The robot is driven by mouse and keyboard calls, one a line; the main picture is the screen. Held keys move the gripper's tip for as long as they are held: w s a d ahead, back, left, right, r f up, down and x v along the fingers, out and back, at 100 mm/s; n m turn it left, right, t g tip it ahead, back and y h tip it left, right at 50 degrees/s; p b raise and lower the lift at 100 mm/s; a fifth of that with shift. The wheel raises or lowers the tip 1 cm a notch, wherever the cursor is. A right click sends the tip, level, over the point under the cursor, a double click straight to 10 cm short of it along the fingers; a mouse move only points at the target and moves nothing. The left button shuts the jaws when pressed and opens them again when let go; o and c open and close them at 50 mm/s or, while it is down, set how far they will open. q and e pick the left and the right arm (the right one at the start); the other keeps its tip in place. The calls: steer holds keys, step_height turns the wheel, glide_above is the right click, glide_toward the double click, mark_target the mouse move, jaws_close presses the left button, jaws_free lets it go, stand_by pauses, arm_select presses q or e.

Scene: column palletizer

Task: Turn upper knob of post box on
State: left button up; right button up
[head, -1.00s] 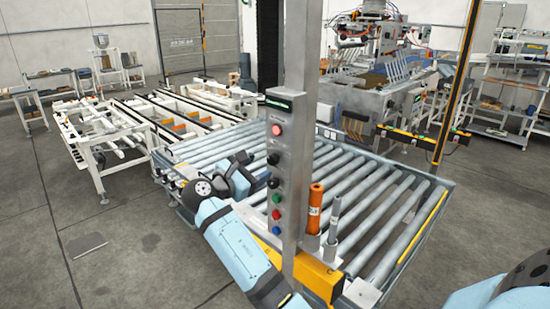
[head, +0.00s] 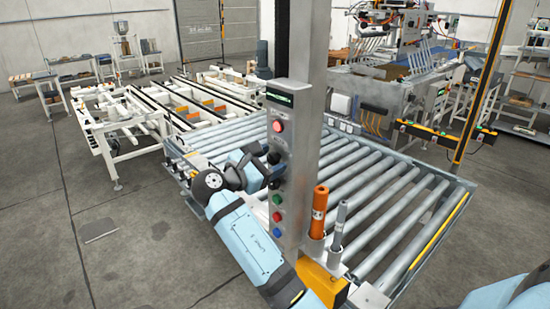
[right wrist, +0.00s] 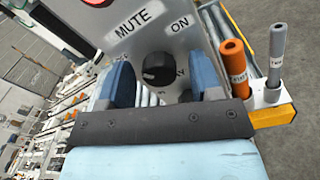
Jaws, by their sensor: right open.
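The post box (head: 294,150) is a grey metal panel on an upright post in the middle of the head view. Its upper black knob (head: 273,157) sits below the red button (head: 278,126), with another black knob (head: 275,183) lower down. My right gripper (head: 268,172) is open at the left side of the box, close to the knobs. In the right wrist view, a black knob (right wrist: 159,69) lies between the two blue fingers, near the printed words MUTE and ON. Gaps show beside the knob; contact is unclear. Its pointer direction is hard to read. My left gripper is out of view.
An orange cylinder (head: 319,212) and a grey cylinder (head: 339,220) stand right of the post. A roller conveyor (head: 400,215) spreads behind it. Open floor lies at left.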

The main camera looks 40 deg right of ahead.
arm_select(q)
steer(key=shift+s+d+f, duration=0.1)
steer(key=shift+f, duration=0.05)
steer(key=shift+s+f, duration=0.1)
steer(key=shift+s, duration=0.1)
